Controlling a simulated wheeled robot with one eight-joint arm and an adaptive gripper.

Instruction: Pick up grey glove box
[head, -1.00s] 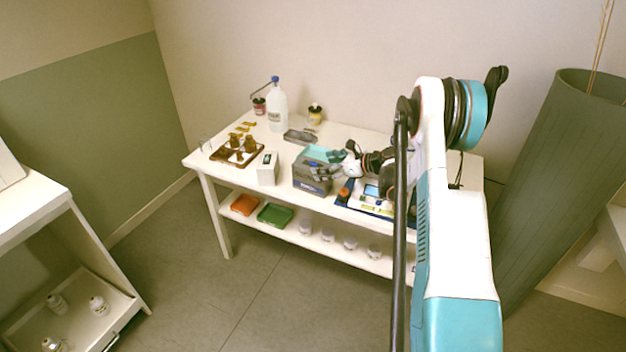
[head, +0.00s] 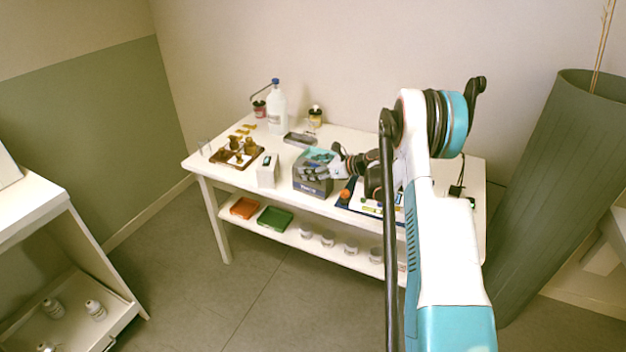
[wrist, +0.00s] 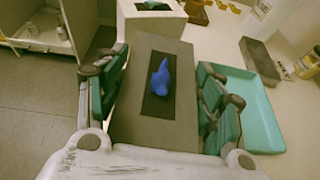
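The grey glove box (head: 312,188) stands on the white table, near its front edge, in the head view. In the wrist view the glove box (wrist: 150,128) fills the middle, with a blue glove (wrist: 160,77) poking from the dark slot in its top. My gripper (wrist: 165,62) has one finger along each long side of the box. The fingers are spread, close to the sides; firm contact cannot be made out. In the head view my gripper (head: 318,170) is over the box and hides part of its top.
A teal tray (wrist: 252,112) lies right beside the box in the wrist view. A white box (head: 267,174) stands to its left in the head view, with a brown bottle rack (head: 238,158) beyond. A grey tray (head: 300,138) and a clear bottle (head: 277,110) stand behind.

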